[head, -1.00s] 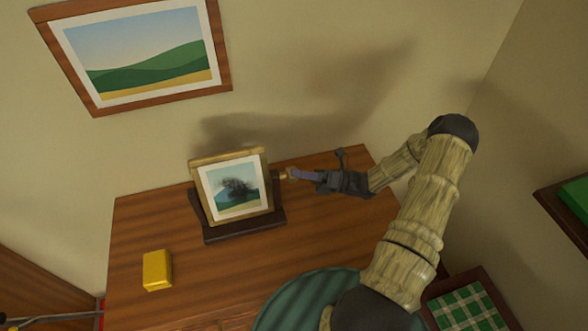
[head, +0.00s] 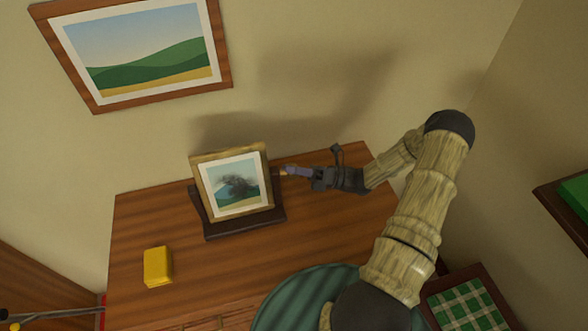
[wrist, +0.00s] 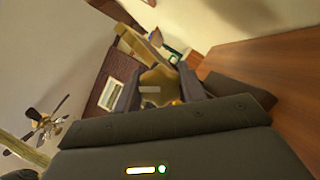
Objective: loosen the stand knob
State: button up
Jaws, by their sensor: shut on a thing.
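The small picture frame (head: 258,158) has a gilt border and a landscape print with a dark smudge. It leans back on a dark wooden stand (head: 245,229) on the dresser. The brass stand knob (wrist: 158,80) sits between my finger pads in the wrist view; in the head view it is mostly hidden at the stand's right side. My gripper (head: 290,171) reaches in from the right and is shut on the knob. The fingers also show in the wrist view (wrist: 157,92), one on each side of the knob.
A yellow box (head: 157,266) lies on the wooden dresser top (head: 150,215), left of the stand. A green round surface (head: 300,300) is at the front. A large landscape picture (head: 150,50) hangs on the wall behind. The dresser top between box and stand is clear.

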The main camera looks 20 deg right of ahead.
jog(key=shift+n, duration=0.5)
jog(key=n+g+b, duration=0.1)
jog(key=n, duration=0.1)
jog(key=n+g+y+b, duration=0.1)
jog(key=n, duration=0.1)
jog(key=shift+f+n+y, duration=0.15)
jog(key=shift+n+y, duration=0.15)
jog(key=shift+n, duration=0.1)
jog(key=n+g+b, duration=0.1)
jog(key=n+g, duration=0.1)
jog(key=n, duration=0.1)
jog(key=n+g+b, duration=0.1)
jog(key=n, duration=0.2)
jog(key=shift+s+n+g+y, duration=0.1)
jog(key=shift+n+g+y, duration=0.2)
jog(key=shift+g+y, duration=0.1)
jog(key=n+g+b, duration=0.1)
jog(key=n, duration=0.2)
jog(key=n+g+b, duration=0.1)
jog(key=n+g, duration=0.1)
jog(key=n, duration=0.1)
jog(key=shift+n, duration=0.3)
jog(key=n+g+h+b, duration=0.1)
jog(key=n, duration=0.2)
jog(key=n+g+h, duration=0.1)
jog(key=n, duration=0.2)
jog(key=shift+s+g+b, duration=0.1)
jog(key=shift+g+b, duration=0.3)
jog(key=shift+n, duration=0.3)
jog(key=o, duration=1)
